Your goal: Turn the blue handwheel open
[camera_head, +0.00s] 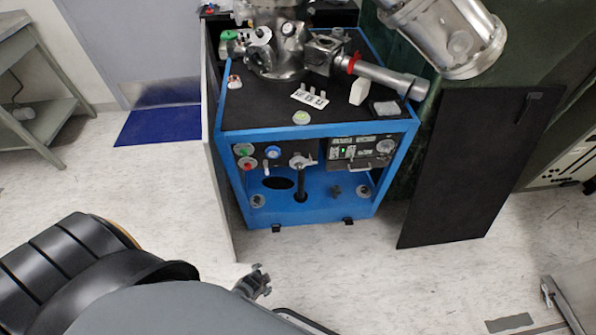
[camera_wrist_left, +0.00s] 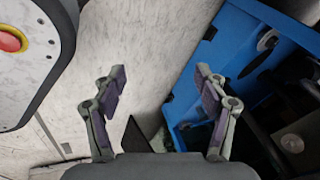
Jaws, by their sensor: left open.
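A small round blue handwheel (camera_head: 273,152) is on the front of the blue-framed vacuum stand, left of a metal valve handle (camera_head: 302,161). I cannot tell how far it is turned. My left gripper (camera_head: 254,282) is in front of and below the stand, well apart from the handwheel. In the left wrist view its two fingers (camera_wrist_left: 160,88) are spread with nothing between them. I cannot make out the handwheel in that view. My right gripper is in neither view.
The blue stand (camera_head: 320,212) carries steel vacuum parts (camera_head: 275,50) on its black top. Red and green knobs (camera_head: 246,163) sit beside the handwheel, and a control box (camera_head: 350,152) is to the right. A black panel (camera_head: 470,165) leans at right. The floor in front is clear.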

